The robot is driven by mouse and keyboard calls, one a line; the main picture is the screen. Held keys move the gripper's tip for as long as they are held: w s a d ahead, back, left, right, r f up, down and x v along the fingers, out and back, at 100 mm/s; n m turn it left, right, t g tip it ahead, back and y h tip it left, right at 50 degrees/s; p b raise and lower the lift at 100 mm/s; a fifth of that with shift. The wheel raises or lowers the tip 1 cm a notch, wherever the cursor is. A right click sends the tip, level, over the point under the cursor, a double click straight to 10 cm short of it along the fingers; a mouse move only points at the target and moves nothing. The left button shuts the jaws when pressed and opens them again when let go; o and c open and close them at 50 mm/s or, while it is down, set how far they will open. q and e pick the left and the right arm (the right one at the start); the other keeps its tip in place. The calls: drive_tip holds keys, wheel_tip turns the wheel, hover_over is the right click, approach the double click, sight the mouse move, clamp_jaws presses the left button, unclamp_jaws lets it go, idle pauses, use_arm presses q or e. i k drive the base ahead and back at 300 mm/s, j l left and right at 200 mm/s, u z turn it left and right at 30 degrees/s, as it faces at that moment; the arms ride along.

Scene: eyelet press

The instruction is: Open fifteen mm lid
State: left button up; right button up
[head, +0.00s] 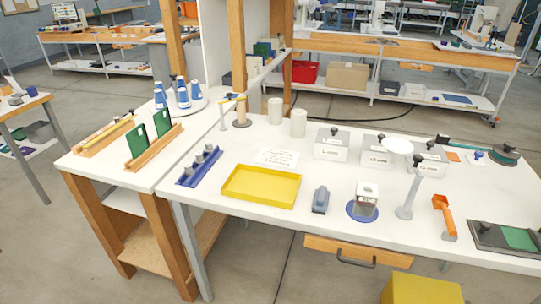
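Three white boxes with grey lids and dark knobs stand in a row towards the back right of the white table. They are the left box (331,150), the middle box (375,157) and the right box (427,167). Their front labels are small. The right one seems to read 15 mm, but I cannot be sure. The right box's lid (431,151) looks closed, as do the other two. Neither of my grippers is in view.
A yellow tray (262,202) lies at the table's front left. A clear-topped block on a blue disc (351,211), an orange-handled tool (444,215) and a grey stapler-like thing (320,200) stand along the front. White cylinders (298,123) stand behind. Bare tabletop lies before the boxes.

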sight(431, 151)
drive_tip(key=i+z, duration=0.35)
drive_tip(key=i+j+z, duration=0.4)
drive_tip(key=z, duration=0.25)
drive_tip(key=i, duration=0.1)
